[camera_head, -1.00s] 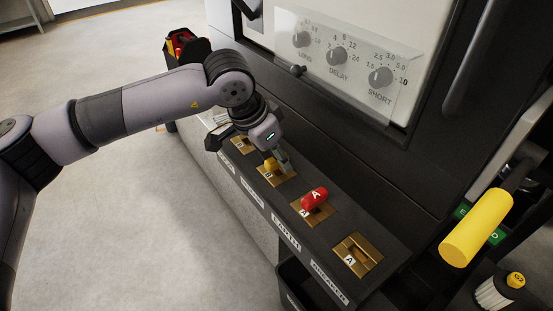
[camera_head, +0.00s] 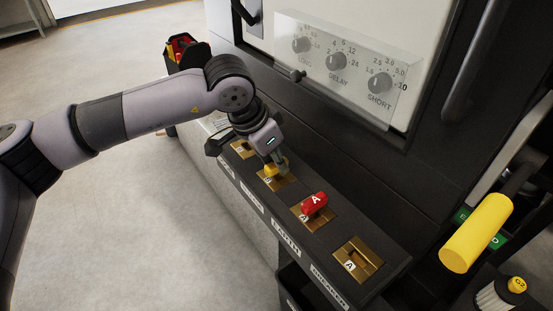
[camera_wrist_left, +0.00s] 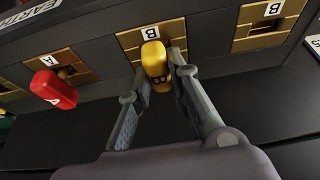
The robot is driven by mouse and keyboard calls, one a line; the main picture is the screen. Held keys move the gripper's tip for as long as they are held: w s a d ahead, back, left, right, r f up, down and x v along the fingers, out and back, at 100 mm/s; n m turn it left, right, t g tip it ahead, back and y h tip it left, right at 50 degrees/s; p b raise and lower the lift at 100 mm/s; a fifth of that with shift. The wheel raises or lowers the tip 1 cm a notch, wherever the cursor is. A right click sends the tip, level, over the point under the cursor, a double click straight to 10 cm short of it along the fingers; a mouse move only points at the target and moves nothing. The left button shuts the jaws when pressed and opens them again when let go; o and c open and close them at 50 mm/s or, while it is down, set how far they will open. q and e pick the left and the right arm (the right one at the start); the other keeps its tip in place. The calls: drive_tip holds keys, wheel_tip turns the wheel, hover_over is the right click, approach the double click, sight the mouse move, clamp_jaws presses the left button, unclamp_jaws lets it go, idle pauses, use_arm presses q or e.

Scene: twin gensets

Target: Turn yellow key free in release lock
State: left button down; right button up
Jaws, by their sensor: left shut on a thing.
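The yellow key (camera_head: 272,169) sits in a brass lock plate (camera_head: 289,180) marked B, between the red key's lock and another brass lock. My left gripper (camera_head: 281,163) is at the yellow key, fingers pointing down at it. In the left wrist view the yellow key (camera_wrist_left: 155,62) stands between the two fingers (camera_wrist_left: 158,85), and the lock plate (camera_wrist_left: 130,41) shows behind it. The gripper is shut on the key, which hides part of the slot. My right gripper is not in view.
A red key (camera_head: 314,204) marked A sits in the neighbouring lock; an empty brass lock (camera_head: 372,262) is at the near end. A yellow handle (camera_head: 476,232) sticks out at right. Dial panel (camera_head: 345,65) rises behind the ledge. Open floor lies left.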

use_arm(q)
drive_tip(key=n+y+b, duration=0.1)
drive_tip(key=n+b, duration=0.2)
drive_tip(key=shift+f+t, duration=0.2)
drive_tip(key=shift+t, duration=0.2)
drive_tip(key=n+b, duration=0.2)
drive_tip(key=n+y+b, duration=0.1)
drive_tip(key=n, duration=0.1)
drive_tip(key=shift+n+t+y+b, duration=0.3)
drive_tip(key=shift+n+t+b, duration=0.1)
drive_tip(key=shift+n+y+b, duration=0.35)
drive_tip(key=shift+n+y, duration=0.05)
drive_tip(key=shift+n, duration=0.4)
drive_tip(key=n+y, duration=0.1)
drive_tip(key=n, duration=0.2)
drive_tip(key=shift+r+b, duration=0.15)
drive_tip(key=shift+b, duration=0.15)
drive_tip(key=n+y, duration=0.1)
drive_tip(key=n, duration=0.2)
drive_tip(key=shift+r+n, duration=0.1)
drive_tip(key=shift+n, duration=0.2)
drive_tip(key=shift+n+g+y, duration=0.4)
drive_tip(key=shift+n+y, duration=0.2)
drive_tip(key=shift+n, duration=0.6)
drive_tip(key=c, duration=1.4)
unclamp_jaws()
